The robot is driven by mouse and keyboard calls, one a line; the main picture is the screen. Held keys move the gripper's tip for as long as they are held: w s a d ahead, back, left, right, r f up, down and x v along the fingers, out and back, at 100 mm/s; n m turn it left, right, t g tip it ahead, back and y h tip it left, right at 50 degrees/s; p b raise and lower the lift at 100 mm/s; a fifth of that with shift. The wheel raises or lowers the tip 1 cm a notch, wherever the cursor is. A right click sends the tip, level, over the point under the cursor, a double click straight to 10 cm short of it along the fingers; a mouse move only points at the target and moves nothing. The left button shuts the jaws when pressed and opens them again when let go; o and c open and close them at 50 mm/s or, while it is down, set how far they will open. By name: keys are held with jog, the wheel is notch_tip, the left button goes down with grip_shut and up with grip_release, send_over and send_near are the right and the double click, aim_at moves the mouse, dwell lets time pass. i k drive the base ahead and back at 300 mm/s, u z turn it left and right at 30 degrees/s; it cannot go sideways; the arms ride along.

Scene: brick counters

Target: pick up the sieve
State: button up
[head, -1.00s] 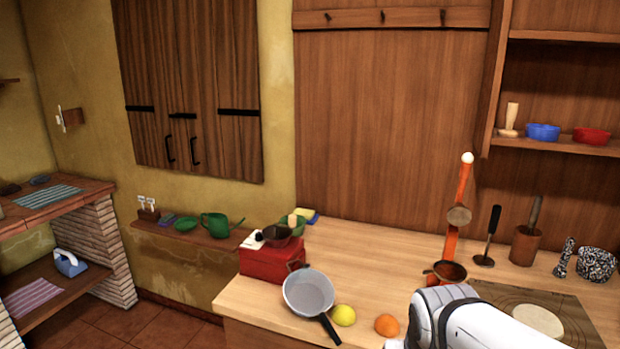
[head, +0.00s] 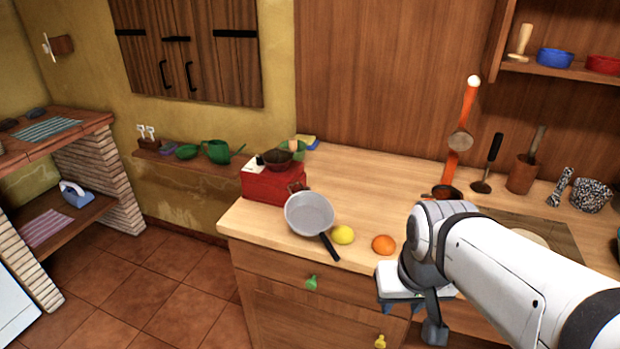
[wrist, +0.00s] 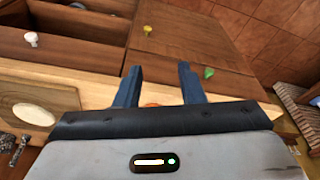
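A light grey round pan-shaped piece (head: 309,213) with a dark handle lies near the counter's front edge. It could be the sieve, but I cannot make out any mesh. My gripper (wrist: 158,86) is open in the wrist view, its two blue fingers apart with no object held between them. In the head view the pale hand hangs at the counter's front edge, right of the grey piece and apart from it, its fingers partly hidden by the arm. The grey piece does not show clearly in the wrist view.
A lemon (head: 343,235) and an orange (head: 384,245) lie right of the grey piece. A red box (head: 272,184) with a dark pan (head: 279,160) stands behind it. An orange stand (head: 461,125) and a dark-handled utensil (head: 489,163) are farther back. Knobs (head: 311,283) stick out from the drawers.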

aim_at(309, 213)
jog(key=z, duration=2.05)
jog(key=k, duration=1.5)
jog(key=u, duration=1.35)
jog(key=i, duration=1)
